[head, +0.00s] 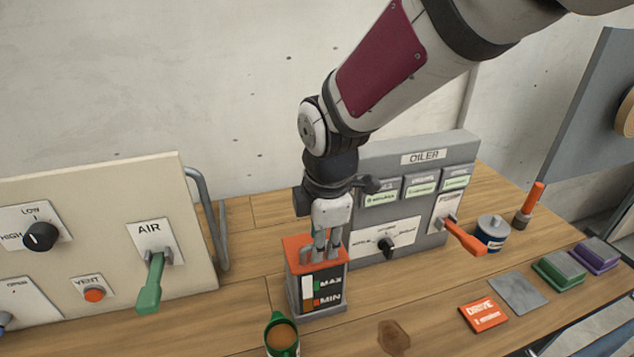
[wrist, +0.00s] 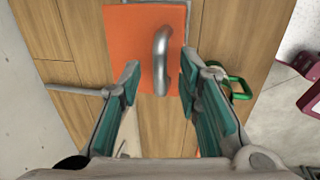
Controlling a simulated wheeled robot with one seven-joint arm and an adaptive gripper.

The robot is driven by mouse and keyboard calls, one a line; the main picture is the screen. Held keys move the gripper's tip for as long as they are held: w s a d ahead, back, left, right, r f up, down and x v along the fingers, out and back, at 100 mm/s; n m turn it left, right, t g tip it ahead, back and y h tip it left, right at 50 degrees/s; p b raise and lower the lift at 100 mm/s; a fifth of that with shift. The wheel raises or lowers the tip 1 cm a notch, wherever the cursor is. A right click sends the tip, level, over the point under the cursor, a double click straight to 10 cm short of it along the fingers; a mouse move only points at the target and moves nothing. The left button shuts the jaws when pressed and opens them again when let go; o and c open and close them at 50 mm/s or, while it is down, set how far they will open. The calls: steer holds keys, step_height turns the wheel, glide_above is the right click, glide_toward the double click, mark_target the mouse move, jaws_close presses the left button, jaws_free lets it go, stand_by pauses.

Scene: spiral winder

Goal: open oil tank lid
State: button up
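The oil tank (head: 332,291) is a small grey box with a MAX/MIN gauge on its front, standing on the wooden bench. Its orange lid (head: 296,251) lies flat on top and looks shut. In the wrist view the lid (wrist: 130,42) carries a curved metal handle (wrist: 161,60). My gripper (head: 322,252) points down just over the lid. In the wrist view my gripper (wrist: 160,82) is open, with one finger on each side of the handle's near end and a gap to both. I cannot tell its exact height above the lid. My fingers hide the handle in the head view.
A green mug (head: 283,338) stands close in front of the tank. The grey OILER panel (head: 430,158) is behind to the right, with an orange lever (head: 466,238). The AIR panel (head: 110,200) with a green lever (head: 151,283) is on the left. A blue can (head: 492,233) stands right.

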steer(key=shift+c, duration=0.2)
jaws_close()
